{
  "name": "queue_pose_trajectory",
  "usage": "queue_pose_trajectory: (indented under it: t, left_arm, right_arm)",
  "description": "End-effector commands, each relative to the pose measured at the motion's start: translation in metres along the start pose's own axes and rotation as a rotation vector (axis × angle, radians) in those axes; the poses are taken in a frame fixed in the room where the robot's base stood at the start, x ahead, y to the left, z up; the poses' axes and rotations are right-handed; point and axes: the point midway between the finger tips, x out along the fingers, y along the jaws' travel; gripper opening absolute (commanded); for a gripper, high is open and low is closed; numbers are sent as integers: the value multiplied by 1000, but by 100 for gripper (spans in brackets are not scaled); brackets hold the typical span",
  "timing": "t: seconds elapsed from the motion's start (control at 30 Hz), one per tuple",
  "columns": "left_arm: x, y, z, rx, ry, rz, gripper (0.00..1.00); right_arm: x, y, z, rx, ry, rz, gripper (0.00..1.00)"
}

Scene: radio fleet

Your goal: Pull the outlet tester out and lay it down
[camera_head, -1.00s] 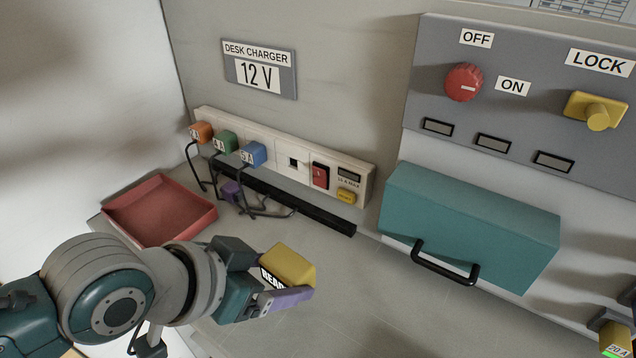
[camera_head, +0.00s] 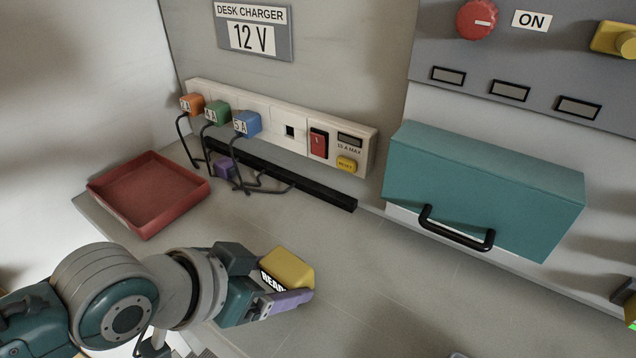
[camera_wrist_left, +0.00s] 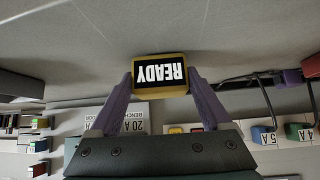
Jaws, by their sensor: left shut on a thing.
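The outlet tester (camera_head: 289,266) is a yellow block with a black READY display. My left gripper (camera_head: 277,286) is shut on it, with its purple fingers on either side. The tester is out over the grey counter, apart from the socket strip (camera_head: 362,143); I cannot tell whether it touches the counter. In the left wrist view the tester (camera_wrist_left: 160,73) sits between the fingertips of my left gripper (camera_wrist_left: 161,82), with its READY display facing the camera. My right gripper is not in view.
A red tray (camera_head: 93,192) stands at the counter's left. Orange (camera_head: 191,104), green (camera_head: 216,112) and blue (camera_head: 246,123) plugs sit in the strip, their cords hanging near a purple plug (camera_head: 225,168). A teal box (camera_head: 480,185) with a black handle projects at right.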

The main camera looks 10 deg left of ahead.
Motion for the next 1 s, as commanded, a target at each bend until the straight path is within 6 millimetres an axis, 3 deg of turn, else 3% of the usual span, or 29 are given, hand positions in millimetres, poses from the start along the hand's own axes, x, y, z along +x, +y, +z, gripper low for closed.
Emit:
queue_pose_trajectory:
  t: [0.03, 0.07, 0.2, 0.43, 0.57, 1.0]
  left_arm:
    - [0, 0, 0, 0, 1, 0, 0]
    - [0, 0, 0, 0, 1, 0, 84]
    - [0, 0, 0, 0, 0, 0, 100]
    - [-1, 0, 0, 0, -1, 0, 100]
    - [-11, 0, 0, 0, -2, 0, 100]
    - [-90, 0, -1, 1, -2, 0, 100]
  right_arm:
    - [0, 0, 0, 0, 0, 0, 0]
    - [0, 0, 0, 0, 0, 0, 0]
    - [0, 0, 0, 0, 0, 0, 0]
    - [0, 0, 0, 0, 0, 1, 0]
    - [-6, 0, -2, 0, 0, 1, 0]
    - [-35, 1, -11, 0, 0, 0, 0]
